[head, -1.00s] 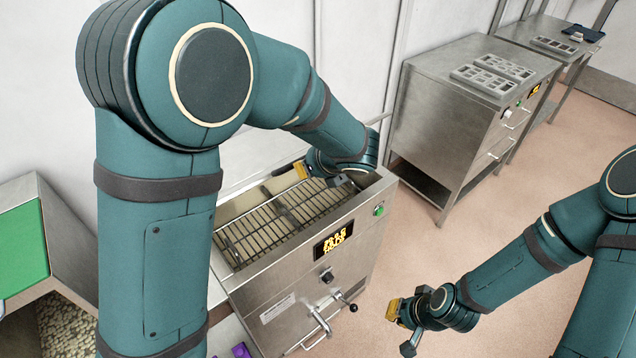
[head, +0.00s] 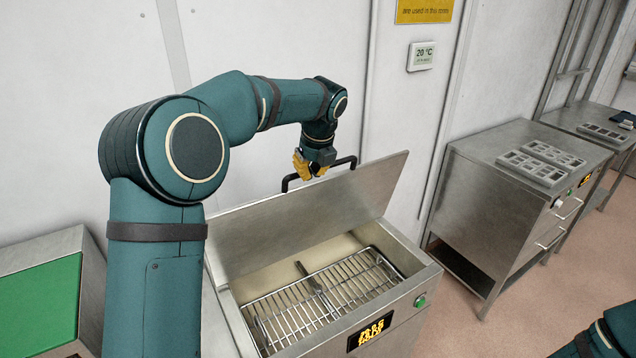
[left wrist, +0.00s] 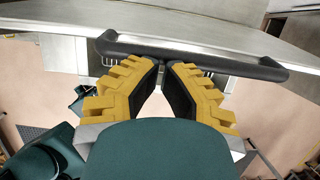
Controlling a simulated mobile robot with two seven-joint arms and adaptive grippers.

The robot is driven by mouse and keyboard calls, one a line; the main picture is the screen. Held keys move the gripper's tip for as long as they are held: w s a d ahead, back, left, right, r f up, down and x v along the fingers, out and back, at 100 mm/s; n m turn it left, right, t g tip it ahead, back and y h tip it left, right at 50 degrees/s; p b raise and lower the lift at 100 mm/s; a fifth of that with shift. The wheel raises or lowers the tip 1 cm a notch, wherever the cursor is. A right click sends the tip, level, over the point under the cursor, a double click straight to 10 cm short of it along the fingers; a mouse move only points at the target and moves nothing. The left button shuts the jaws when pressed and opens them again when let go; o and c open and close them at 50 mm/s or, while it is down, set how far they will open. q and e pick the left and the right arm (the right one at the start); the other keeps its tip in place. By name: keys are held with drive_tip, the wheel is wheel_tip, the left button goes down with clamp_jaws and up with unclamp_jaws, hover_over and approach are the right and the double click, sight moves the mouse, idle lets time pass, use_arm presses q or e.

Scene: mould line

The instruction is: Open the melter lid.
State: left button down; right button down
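The melter (head: 405,318) is a steel box at the lower middle of the head view. Its steel lid (head: 300,218) stands raised and tilted at the back edge, so the opening and the wire rack inside show. A black bar handle (head: 344,161) is on the lid's far upper edge. It also shows in the left wrist view (left wrist: 190,55). My left gripper (head: 308,170) is up at this handle. In the left wrist view its yellow fingertips (left wrist: 162,64) nearly meet just beside the bar, with nothing seen between them. My right gripper is out of view.
A steel cabinet (head: 480,212) with grey moulds (head: 541,166) on top stands to the right. The wall is close behind the lid. Floor is clear right of the melter.

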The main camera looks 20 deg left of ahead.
use_arm(q)
drive_tip(key=shift+w+a+f, duration=0.15)
drive_tip(key=shift+w+a, duration=0.25)
drive_tip(key=shift+a, duration=0.35)
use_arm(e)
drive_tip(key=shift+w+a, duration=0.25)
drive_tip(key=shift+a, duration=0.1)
